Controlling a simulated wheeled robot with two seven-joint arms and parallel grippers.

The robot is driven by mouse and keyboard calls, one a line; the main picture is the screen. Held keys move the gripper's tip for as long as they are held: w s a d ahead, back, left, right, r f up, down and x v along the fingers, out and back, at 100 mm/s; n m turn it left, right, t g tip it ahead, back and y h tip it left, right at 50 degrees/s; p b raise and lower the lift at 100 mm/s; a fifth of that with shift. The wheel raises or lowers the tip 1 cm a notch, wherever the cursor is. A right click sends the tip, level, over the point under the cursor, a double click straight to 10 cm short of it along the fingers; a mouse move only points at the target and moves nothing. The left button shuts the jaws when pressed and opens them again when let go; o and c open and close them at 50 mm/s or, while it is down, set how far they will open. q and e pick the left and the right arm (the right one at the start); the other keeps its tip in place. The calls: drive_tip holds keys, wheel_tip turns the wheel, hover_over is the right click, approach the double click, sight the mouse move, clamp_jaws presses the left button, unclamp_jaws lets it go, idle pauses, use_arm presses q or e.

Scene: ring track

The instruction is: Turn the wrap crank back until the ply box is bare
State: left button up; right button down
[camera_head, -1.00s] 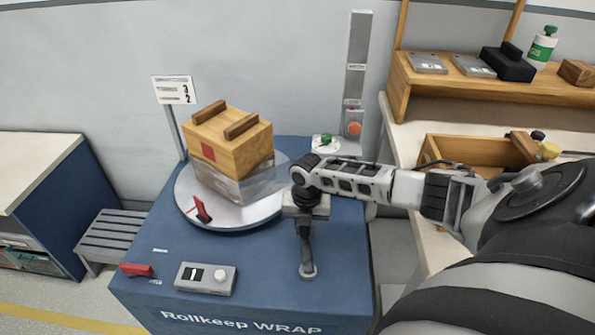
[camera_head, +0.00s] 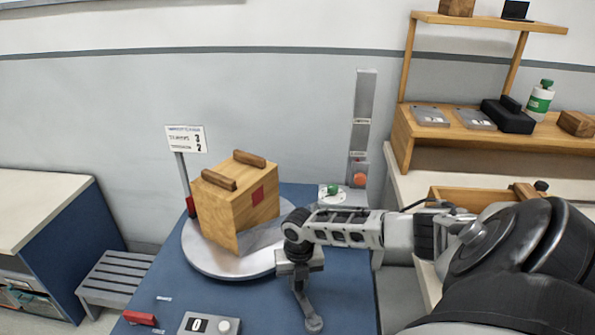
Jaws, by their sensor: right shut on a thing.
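The ply box (camera_head: 225,215) stands on the round grey turntable (camera_head: 205,262), with two dark wooden bars on top and a red square on its right face. Its visible sides look like bare wood. A greyish, faintly see-through patch lies by its lower right edge; I cannot tell whether it is film or shading. My right gripper (camera_head: 298,264) is shut on the upper end of the wrap crank (camera_head: 304,306), right of the turntable; its jaws hide the handle. The counter box (camera_head: 205,325) in front reads 0. My left gripper is out of view.
A sign (camera_head: 187,139) stands behind the box at left. A grey post (camera_head: 363,120) with an orange knob (camera_head: 359,180) and a green knob (camera_head: 333,190) near it rise behind the crank. A wooden shelf (camera_head: 480,150) stands at right. A slatted bench (camera_head: 115,278) is at left.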

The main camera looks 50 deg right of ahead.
drive_tip(key=shift+w+a, duration=0.15)
drive_tip(key=shift+a, duration=0.05)
drive_tip(key=c, duration=1.3)
unclamp_jaws()
drive_tip(key=shift+o, duration=0.2)
wheel_tip(320, 180, up, 16)
drive_tip(key=shift+p, duration=0.45)
